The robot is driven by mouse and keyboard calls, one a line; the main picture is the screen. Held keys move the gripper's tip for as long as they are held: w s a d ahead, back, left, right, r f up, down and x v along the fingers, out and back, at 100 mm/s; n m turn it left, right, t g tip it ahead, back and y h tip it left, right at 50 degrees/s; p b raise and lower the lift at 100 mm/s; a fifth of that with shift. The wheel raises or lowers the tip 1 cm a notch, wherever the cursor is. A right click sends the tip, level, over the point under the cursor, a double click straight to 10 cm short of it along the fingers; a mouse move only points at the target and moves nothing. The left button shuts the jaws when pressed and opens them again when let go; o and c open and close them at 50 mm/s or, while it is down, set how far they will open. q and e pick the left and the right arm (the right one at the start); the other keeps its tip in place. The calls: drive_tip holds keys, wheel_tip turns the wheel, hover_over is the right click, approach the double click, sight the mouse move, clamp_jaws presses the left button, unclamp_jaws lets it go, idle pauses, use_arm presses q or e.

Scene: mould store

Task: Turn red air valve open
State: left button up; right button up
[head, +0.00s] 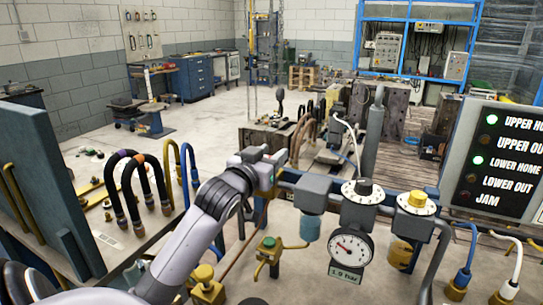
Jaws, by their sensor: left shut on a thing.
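My left arm comes in from the lower left. Its gripper (275,162) is at the left end of the grey air pipe (288,178), shut on the air valve there. The gripper hides most of the valve, and I cannot make out its red handle or how far it is turned. Right of it on the pipe are a regulator with a dark knob (363,188), a round pressure gauge (351,246) with a label that seems to read 1.9 bar, and a yellow-topped unit (416,203). My right gripper is not in view.
A lamp panel (499,155) at the right has UPPER HOME and LOWER HOME lit green. Curved hoses (140,185) and a dark upright plate (45,170) stand at the left. A small valve with a green top (268,244) sits below the pipe. Open floor lies behind.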

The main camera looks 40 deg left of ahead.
use_arm(q)
drive_tip(key=n+g+y, duration=0.1)
drive_tip(key=n+y, duration=0.1)
drive_tip(key=y, duration=0.1)
drive_tip(key=shift+a+y, duration=0.1)
drive_tip(key=shift+y, duration=0.2)
drive_tip(key=shift+f+n+g+y+b, duration=0.15)
drive_tip(key=shift+n+g+y+b, duration=0.5)
drive_tip(key=shift+n+y, duration=0.25)
drive_tip(key=n+g+y, duration=0.1)
drive_tip(key=g+y+b, duration=0.1)
drive_tip(key=n+g+y+b, duration=0.1)
drive_tip(key=shift+s+a+n, duration=0.2)
drive_tip(key=shift+a+n, duration=0.05)
drive_tip(key=shift+n, duration=0.05)
drive_tip(key=shift+s+a+n+g+y+b, duration=0.1)
drive_tip(key=shift+n+g+y+b, duration=0.7)
drive_tip(key=shift+g+y+b, duration=0.1)
drive_tip(key=shift+r, duration=0.2)
drive_tip(key=o, duration=1)
drive_tip(key=shift+a, duration=0.1)
drive_tip(key=shift+c, duration=0.2)
drive_tip(key=shift+s+f, duration=0.1)
